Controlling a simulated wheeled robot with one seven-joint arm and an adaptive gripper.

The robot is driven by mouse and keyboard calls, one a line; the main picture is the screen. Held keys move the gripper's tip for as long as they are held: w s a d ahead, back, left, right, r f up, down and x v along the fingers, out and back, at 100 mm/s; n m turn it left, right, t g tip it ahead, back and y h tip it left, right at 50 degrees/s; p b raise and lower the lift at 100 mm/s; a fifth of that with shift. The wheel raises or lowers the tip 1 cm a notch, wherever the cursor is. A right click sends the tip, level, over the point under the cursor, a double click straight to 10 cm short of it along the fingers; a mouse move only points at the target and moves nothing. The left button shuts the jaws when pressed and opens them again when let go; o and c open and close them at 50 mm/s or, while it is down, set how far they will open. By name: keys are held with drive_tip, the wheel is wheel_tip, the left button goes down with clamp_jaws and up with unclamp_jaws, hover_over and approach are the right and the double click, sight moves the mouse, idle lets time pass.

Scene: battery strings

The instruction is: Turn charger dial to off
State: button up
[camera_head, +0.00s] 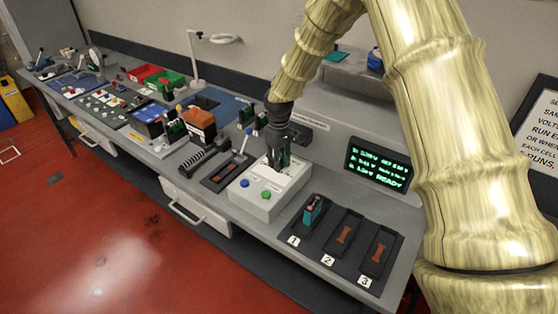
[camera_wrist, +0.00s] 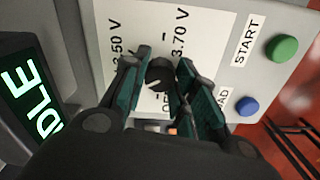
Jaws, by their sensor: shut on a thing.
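The charger (camera_head: 291,187) is a pale box on the bench with two buttons on its front part. Its black round dial (camera_wrist: 160,74) shows in the wrist view between my fingers, with "3.50 V" and "3.70 V" printed around it. An "OFF" label (camera_wrist: 166,97) is partly hidden by a finger. My gripper (camera_head: 277,163) points down onto the charger top and is shut on the dial, a finger on either side. In the head view my gripper hides the dial. I cannot tell for sure which label the dial's pointer faces.
A green START button (camera_wrist: 282,47) and a blue button (camera_wrist: 247,105) sit beside the dial. A screen (camera_head: 379,165) with green text stands behind. A numbered three-slot tray (camera_head: 343,243) lies to the right, a teal cell (camera_head: 314,210) in slot 1. Tools crowd the bench's left.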

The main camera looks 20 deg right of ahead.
drive_tip(key=n, duration=0.5)
drive_tip(key=shift+r+n, duration=0.1)
drive_tip(key=shift+n, duration=0.2)
drive_tip(key=n+p, duration=0.1)
drive_tip(key=n, duration=0.4)
drive_tip(key=shift+n, duration=0.3)
drive_tip(key=o, duration=1.1)
drive_tip(key=shift+c, duration=0.2)
wheel_tip(320, 180, up, 12)
drive_tip(key=shift+d, duration=0.1)
